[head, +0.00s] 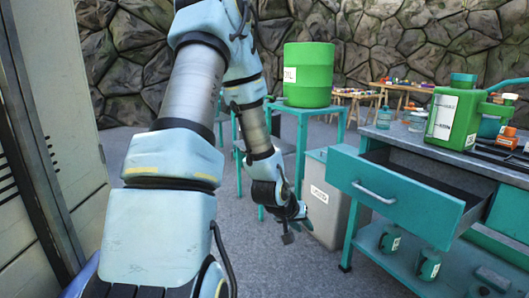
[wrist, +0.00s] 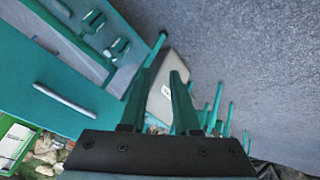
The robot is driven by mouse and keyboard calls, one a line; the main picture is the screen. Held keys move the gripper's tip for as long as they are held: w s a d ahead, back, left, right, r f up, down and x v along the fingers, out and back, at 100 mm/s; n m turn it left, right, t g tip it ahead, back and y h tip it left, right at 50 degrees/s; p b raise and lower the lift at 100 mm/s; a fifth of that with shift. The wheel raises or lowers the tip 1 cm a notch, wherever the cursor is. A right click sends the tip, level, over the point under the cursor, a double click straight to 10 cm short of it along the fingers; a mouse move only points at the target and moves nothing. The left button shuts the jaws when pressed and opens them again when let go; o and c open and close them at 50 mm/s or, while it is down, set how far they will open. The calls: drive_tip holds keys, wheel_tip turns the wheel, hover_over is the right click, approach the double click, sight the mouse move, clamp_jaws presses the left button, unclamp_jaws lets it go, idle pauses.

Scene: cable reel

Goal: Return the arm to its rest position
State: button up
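My arm reaches down through the middle of the head view, its light blue and grey links bent. My gripper (head: 290,232) hangs low over the floor, left of the workbench (head: 350,225) and in front of the grey bin. In the wrist view my gripper (wrist: 170,55) shows two dark green fingers with a gap between them. Nothing is held between them, and the bin and floor show beyond.
The workbench's drawer (head: 395,195) is pulled out. A grey bin (head: 322,205) stands beside the bench. A green drum (head: 308,75) sits on a teal stand (head: 301,125). A tall grey cabinet (head: 60,110) is at left. Floor (head: 260,265) around the gripper is clear.

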drive_tip(key=s+a+r+n+g+y, duration=0.1)
drive_tip(key=s+a+r+g+y, duration=0.15)
drive_tip(key=s+a+r, duration=0.5)
drive_tip(key=s+a+r+g+y, duration=0.1)
drive_tip(key=s+a+r+y, duration=0.3)
drive_tip(key=a, duration=0.6)
wheel_tip(320, 180, up, 14)
drive_tip(key=h+p, duration=0.1)
drive_tip(key=p, duration=1.2)
drive_tip(key=shift+s+a+f, duration=0.15)
drive_tip(key=shift+s, duration=0.25)
